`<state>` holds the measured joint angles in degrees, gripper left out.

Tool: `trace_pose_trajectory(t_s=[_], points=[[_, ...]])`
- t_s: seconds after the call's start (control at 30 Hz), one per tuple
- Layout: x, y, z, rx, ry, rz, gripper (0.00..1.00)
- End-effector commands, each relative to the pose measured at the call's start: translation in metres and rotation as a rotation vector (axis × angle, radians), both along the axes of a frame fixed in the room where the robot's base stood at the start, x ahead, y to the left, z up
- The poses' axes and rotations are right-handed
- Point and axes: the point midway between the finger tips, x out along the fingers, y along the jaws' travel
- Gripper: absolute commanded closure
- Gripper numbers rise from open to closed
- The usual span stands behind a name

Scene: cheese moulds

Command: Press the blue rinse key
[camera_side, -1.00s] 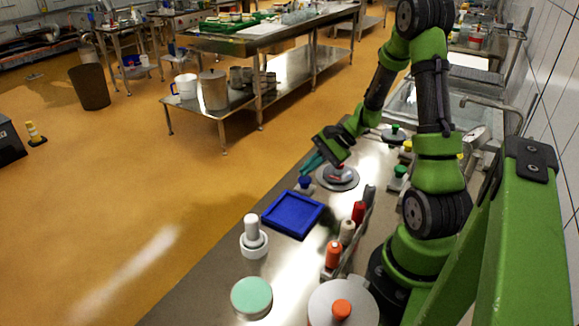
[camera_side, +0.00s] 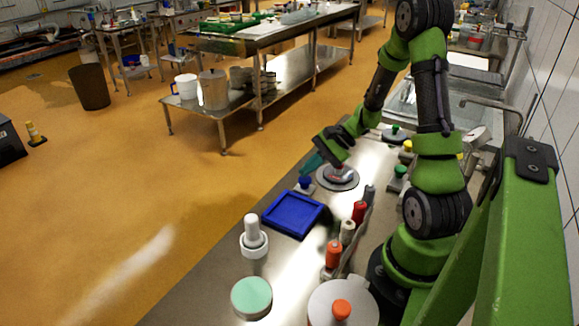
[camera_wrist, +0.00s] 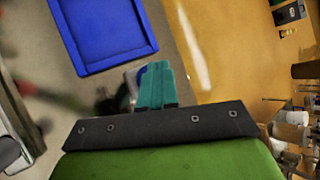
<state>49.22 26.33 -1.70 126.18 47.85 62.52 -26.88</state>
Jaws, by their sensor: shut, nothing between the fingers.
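The blue rinse key (camera_side: 305,183) is a small blue knob on a pale base, standing on the steel counter just beyond the blue tray. My gripper (camera_side: 312,161) has teal fingers and is shut and empty. In the side view its fingertips are just above the key, apparently apart from it. In the wrist view the shut fingertips (camera_wrist: 156,68) cover much of the key; only a bluish edge of it (camera_wrist: 141,73) shows at their left. The exact gap to the key cannot be told.
The blue tray (camera_side: 293,214) lies close to the key; it also shows in the wrist view (camera_wrist: 100,35). A round grey plate with a red-topped object (camera_side: 338,175) stands to the key's right. A white stamp-like piece (camera_side: 253,238) stands nearer.

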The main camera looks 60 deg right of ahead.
Motion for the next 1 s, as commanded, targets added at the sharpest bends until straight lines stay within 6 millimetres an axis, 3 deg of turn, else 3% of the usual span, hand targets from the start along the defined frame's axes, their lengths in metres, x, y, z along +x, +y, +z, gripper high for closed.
trace_pose_trajectory(t_s=[1.0], points=[[0.000,0.000,-0.012,0.000,0.001,0.001,1.00]])
